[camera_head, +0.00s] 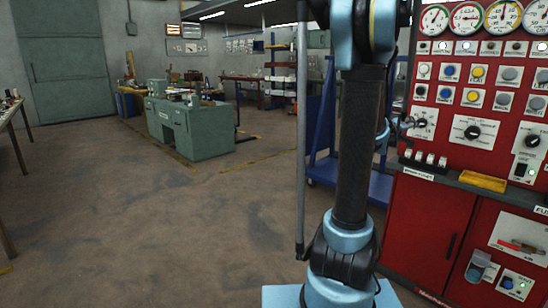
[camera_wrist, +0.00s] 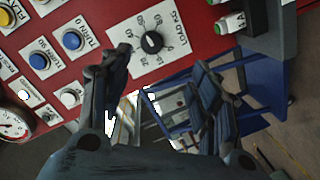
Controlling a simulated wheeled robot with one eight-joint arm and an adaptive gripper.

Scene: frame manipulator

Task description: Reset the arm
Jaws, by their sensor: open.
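My gripper (camera_wrist: 162,62) is open and empty in the wrist view, with its two dark fingers spread apart. Beyond the fingertips is the red control panel (camera_wrist: 95,17), with a black rotary knob (camera_wrist: 152,42) on a white dial plate between and above them. I cannot tell whether a finger touches the panel. In the head view my blue and black arm stands upright in front of the panel's left side, and most of my gripper is hidden behind it.
The red control panel (camera_head: 428,205) with gauges, buttons and a ledge fills the right of the head view. A blue cart (camera_head: 322,170) stands behind my arm. A green workbench (camera_head: 205,140) is further back. The floor (camera_head: 150,220) at left is clear.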

